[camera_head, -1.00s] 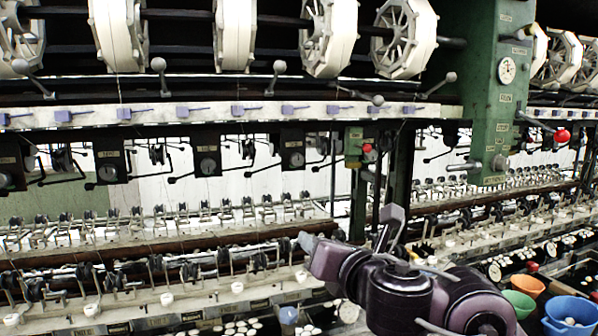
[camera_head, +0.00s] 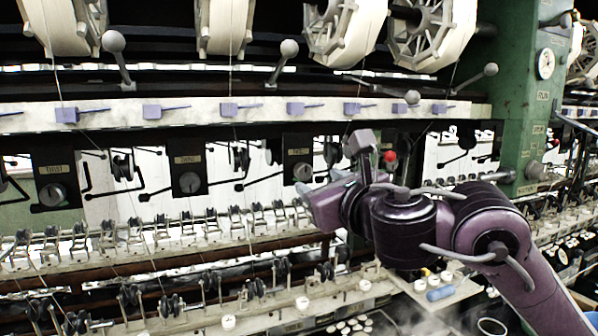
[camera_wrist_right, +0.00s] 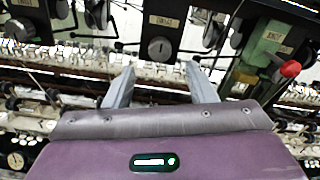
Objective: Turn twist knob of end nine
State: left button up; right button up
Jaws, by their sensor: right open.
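Black boxes with round grey twist knobs hang in a row below the white rail. In the head view, one knob (camera_head: 303,172) is just left of my right gripper, another (camera_head: 189,182) is further left, and a third (camera_head: 53,195) is at the far left. The labels are too small to read a number, so I cannot tell which is end nine. My right gripper (camera_head: 318,187) is open and empty. In the right wrist view its fingers (camera_wrist_right: 161,86) are apart, with a twist knob (camera_wrist_right: 159,47) beyond and between them, not touched. My left gripper is not in view.
A red knob (camera_head: 390,156) is right of my gripper; it also shows in the right wrist view (camera_wrist_right: 290,68). Ball-ended levers (camera_head: 289,49) and white reels (camera_head: 225,25) are above. Bobbin rows (camera_head: 135,235) stand below. A green post (camera_head: 515,100) is at right.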

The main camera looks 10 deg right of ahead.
aim_at(306, 174)
jog(key=w, duration=0.2)
jog(key=w+a, duration=0.1)
jog(key=w, duration=0.1)
jog(key=shift+w+r, duration=0.15)
jog(key=shift+r, duration=0.05)
jog(key=shift+w+a+f+p, duration=0.15)
jog(key=shift+w+p, duration=0.2)
jog(key=shift+w, duration=0.8)
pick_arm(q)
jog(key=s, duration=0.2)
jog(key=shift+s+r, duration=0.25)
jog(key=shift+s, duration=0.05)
pick_arm(e)
jog(key=c, duration=1)
